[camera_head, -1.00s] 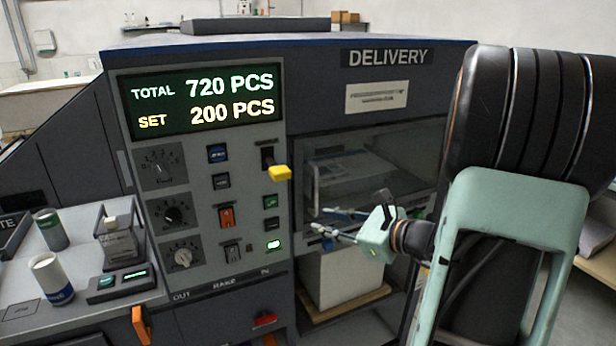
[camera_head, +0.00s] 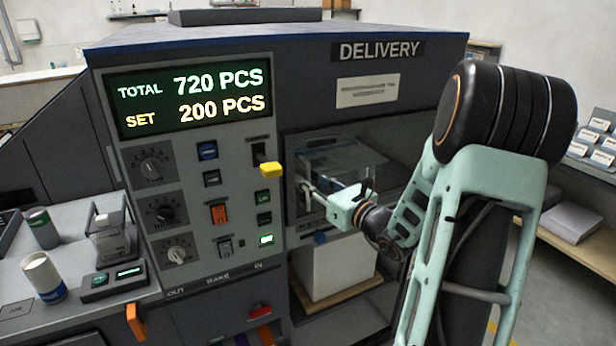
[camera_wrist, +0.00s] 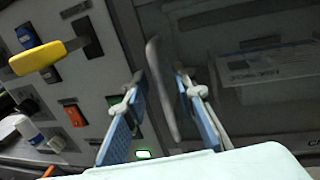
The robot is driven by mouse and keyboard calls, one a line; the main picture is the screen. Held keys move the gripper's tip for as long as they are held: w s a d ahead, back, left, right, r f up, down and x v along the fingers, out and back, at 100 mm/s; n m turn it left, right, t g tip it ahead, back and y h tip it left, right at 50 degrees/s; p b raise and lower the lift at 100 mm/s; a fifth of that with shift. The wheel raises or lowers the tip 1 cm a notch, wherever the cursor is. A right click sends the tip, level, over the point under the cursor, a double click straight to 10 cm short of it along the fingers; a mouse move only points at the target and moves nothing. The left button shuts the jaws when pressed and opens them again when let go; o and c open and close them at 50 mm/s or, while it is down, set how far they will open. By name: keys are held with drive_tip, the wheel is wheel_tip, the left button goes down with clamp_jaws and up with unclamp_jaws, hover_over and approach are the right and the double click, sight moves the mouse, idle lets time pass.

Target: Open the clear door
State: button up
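The clear door (camera_head: 345,160) is a see-through panel in a dark frame on the front of the delivery unit, and it looks shut. The door also shows in the wrist view (camera_wrist: 265,95). A grey upright bar handle (camera_wrist: 158,68) runs along its left edge. My gripper (camera_head: 308,190) is at the left edge of the door. In the wrist view my gripper (camera_wrist: 157,88) is open, with one blue-padded finger on each side of the handle. Both fingers look apart from the bar. The head view does not show the handle clearly.
Left of the door is a control panel (camera_head: 190,235) with knobs, buttons and a protruding yellow-tipped lever (camera_head: 270,169), close to my gripper. A white paper stack (camera_head: 335,268) sits below the door. Cups and a small jar stand on the left counter.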

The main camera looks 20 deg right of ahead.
drive_tip(key=shift+w+a, duration=0.1)
drive_tip(key=shift+w, duration=0.4)
clamp_jaws()
